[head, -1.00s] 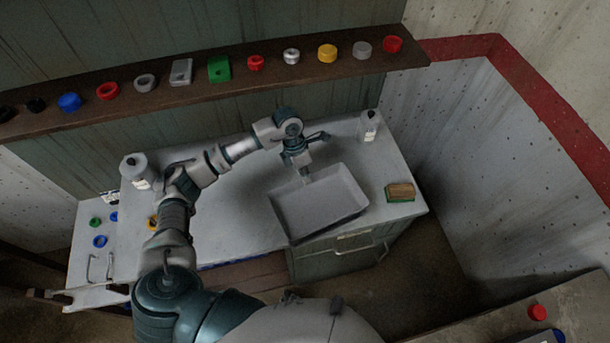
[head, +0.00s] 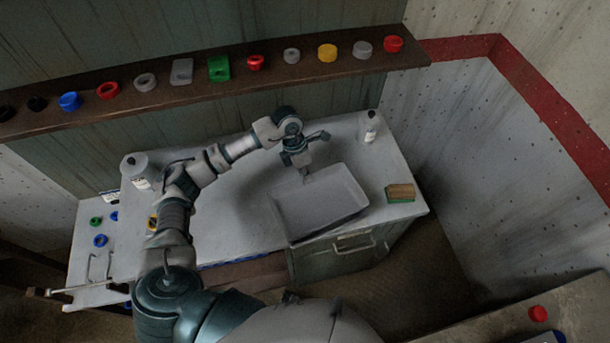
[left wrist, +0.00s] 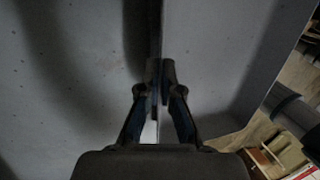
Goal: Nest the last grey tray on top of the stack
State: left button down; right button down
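A grey tray (head: 325,205) is on the right half of the pale bench top, with its near corner at the bench's front edge. I cannot make out separate trays of a stack beneath it. My left gripper (head: 304,174) points down at the tray's far rim. In the left wrist view the two fingers (left wrist: 160,75) are close together, one on each side of the thin tray wall (left wrist: 155,25), and appear shut on it. My right gripper is not in view.
A white bottle (head: 369,127) stands at the back right and another (head: 137,170) at the back left. A brown and green block (head: 400,192) lies right of the tray. A shelf (head: 290,77) with several coloured parts runs behind the bench.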

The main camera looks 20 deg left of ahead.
pick_arm(q)
jog(key=shift+d, duration=0.1)
jog(key=shift+f, duration=0.1)
jog(key=shift+f+b, duration=1.15)
jog(key=shift+f, duration=0.3)
jog(key=c, duration=1.2)
grip_release()
jog(key=shift+c, duration=0.2)
jog(key=shift+c, duration=0.8)
jog(key=shift+r, duration=0.15)
